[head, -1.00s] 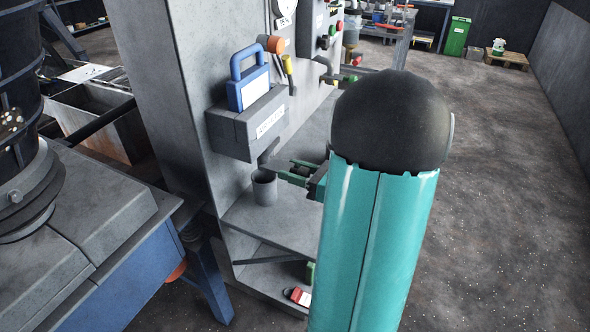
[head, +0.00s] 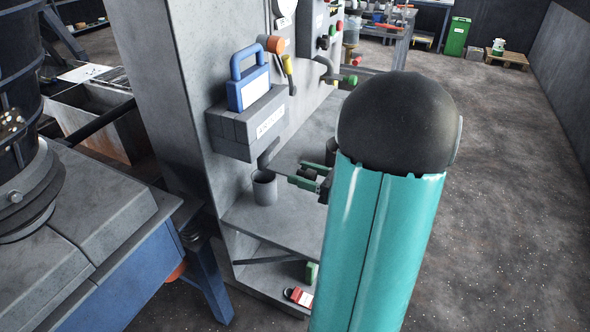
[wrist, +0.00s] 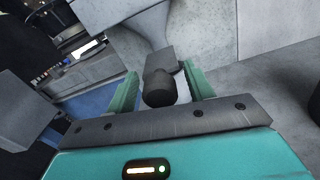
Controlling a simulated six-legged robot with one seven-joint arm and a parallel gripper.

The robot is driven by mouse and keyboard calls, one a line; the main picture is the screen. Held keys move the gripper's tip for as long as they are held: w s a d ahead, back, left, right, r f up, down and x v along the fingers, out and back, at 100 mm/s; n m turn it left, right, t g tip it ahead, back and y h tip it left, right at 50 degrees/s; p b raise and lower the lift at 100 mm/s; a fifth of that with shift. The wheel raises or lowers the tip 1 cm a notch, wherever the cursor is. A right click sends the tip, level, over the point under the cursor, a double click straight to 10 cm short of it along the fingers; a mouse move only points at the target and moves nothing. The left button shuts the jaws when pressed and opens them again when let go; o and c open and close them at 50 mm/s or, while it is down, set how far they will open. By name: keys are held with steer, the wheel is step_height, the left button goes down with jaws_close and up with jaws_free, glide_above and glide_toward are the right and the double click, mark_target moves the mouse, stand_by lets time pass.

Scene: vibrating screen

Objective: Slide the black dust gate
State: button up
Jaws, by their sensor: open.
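A dark slanted piece (head: 268,153), which looks like the dust gate or its chute, hangs under a grey labelled box and above a grey cup (head: 264,188). My gripper (head: 295,171) is to the right of the cup, its green fingers pointing left and apart. In the wrist view my gripper (wrist: 159,72) is open, with a black knob (wrist: 159,90) between its fingers. A gap shows on each side of the knob, so it is not clamped. A grey block (wrist: 160,62) is just beyond the knob. I cannot tell how far the gate is slid.
The grey box (head: 240,140) carries a blue padlock-shaped piece (head: 249,85). An orange knob (head: 270,44) and a yellow-handled lever (head: 288,70) are on the panel above. Open floor (head: 500,200) is to the right.

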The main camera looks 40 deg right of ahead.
mark_target(315, 178)
steer(key=shift+v, duration=2.55)
